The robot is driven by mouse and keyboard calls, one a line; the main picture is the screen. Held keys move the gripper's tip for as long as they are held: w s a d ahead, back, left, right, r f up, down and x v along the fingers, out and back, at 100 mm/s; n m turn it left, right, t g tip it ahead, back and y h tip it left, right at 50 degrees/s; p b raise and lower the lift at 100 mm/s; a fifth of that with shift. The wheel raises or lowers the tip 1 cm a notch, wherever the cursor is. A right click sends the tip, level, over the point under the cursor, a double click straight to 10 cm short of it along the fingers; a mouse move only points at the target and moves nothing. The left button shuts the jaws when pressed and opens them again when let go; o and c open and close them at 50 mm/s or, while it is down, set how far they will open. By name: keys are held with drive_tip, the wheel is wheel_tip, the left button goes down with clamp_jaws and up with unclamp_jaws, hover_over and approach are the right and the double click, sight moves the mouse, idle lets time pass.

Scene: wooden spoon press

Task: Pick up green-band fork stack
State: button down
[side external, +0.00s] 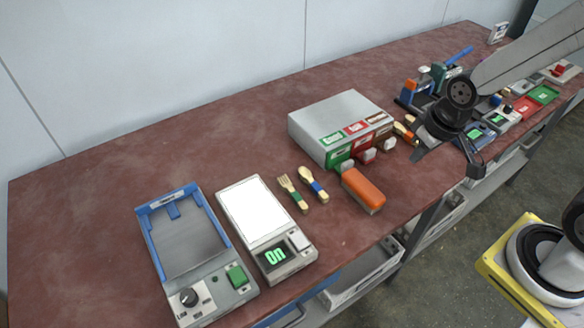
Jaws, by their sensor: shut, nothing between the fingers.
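The wooden fork stack with a green band (293,192) lies on the red-brown bench top, left of a wooden spoon stack with a blue band (314,185). The tines point to the back left. My gripper (474,163) is far to the right of the fork stack, near the front edge of the bench. It is shut and empty, with its fingers partly hidden by its dark body. It does not touch the fork stack.
A white scale (240,205) reading "On" and a blue-framed device (188,235) stand left of the forks. An orange block (363,189) and a grey box (335,112) with coloured labels stand between the forks and my gripper. More utensils (401,131) lie beside my gripper.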

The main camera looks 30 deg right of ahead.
drive_tip(key=shift+c, duration=2.2)
unclamp_jaws()
drive_tip(key=t, duration=0.2)
approach(290, 191)
drive_tip(key=f, duration=0.2)
drive_tip(key=shift+w+a+f, duration=0.15)
drive_tip(key=shift+w+f, duration=0.7)
drive_tip(key=shift+f, duration=0.05)
